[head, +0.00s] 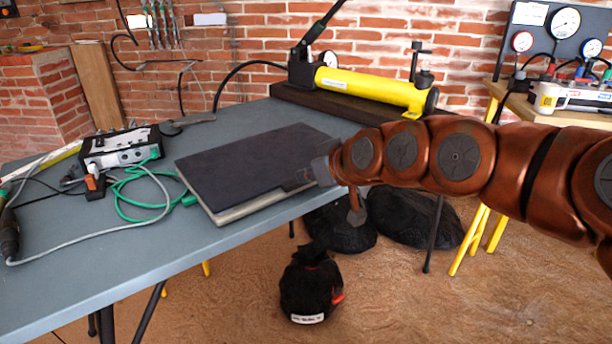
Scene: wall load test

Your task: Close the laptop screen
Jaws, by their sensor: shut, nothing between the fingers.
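The laptop (245,168) lies on the grey-blue table near its front right edge. Its dark lid is down over the pale base, and only the base's light front edge shows below it. My gripper (300,180) is shut and empty at the lid's right edge, over its near right corner. I cannot tell whether the fingers touch the lid or hover just above it. My arm comes in from the right and hides part of the laptop's right side.
A grey device (120,148) with green and grey cables stands left of the laptop on the table (110,250). A yellow hand pump (375,90) stands behind on a dark beam. Black bags (340,228) lie on the floor below. The table's front left is mostly clear.

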